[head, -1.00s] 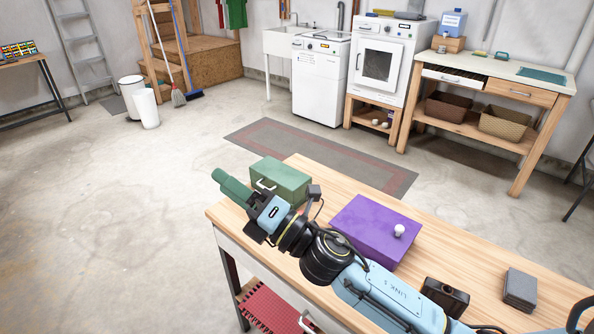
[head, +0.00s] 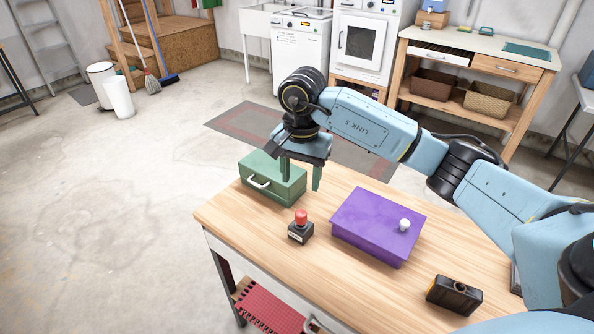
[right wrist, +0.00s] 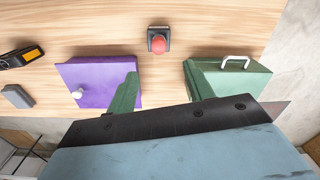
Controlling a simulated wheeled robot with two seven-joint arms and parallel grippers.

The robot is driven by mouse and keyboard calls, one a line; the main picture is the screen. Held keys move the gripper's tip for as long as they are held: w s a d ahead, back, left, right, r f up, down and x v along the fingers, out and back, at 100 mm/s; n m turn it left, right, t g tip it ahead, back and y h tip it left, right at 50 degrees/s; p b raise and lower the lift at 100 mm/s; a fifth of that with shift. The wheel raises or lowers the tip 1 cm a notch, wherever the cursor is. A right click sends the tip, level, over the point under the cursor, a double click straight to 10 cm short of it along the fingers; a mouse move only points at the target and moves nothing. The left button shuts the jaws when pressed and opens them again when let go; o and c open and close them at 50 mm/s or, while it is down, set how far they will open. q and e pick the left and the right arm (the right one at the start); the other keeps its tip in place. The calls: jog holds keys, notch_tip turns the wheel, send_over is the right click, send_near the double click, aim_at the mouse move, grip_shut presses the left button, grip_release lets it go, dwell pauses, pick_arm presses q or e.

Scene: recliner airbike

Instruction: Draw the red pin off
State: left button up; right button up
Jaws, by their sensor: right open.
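The red pin (head: 301,216) stands upright in a small black block (head: 300,233) with a pale label, on the wooden table. In the right wrist view the red pin (right wrist: 158,43) shows near the top centre, in its black block (right wrist: 165,32). My right gripper (head: 301,187) points down with green fingers spread and nothing between them. In the head view it hangs above the table, beyond the red pin and by the green box. In the right wrist view its fingers (right wrist: 160,95) lie on either side below the pin, apart from it. My left gripper is not in view.
A green box (head: 277,180) with a white handle stands left of the pin. A purple box (head: 375,227) with a white knob stands right. A black device (head: 454,295) lies near the front right. Bare wood (head: 243,216) lies left of the pin.

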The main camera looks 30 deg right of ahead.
aim_at(301, 213)
notch_tip(301, 213, down, 13)
jog(key=shift+s+f+b, duration=0.1)
jog(key=shift+b, duration=0.2)
jog(key=shift+c, duration=0.4)
jog(key=c, duration=1)
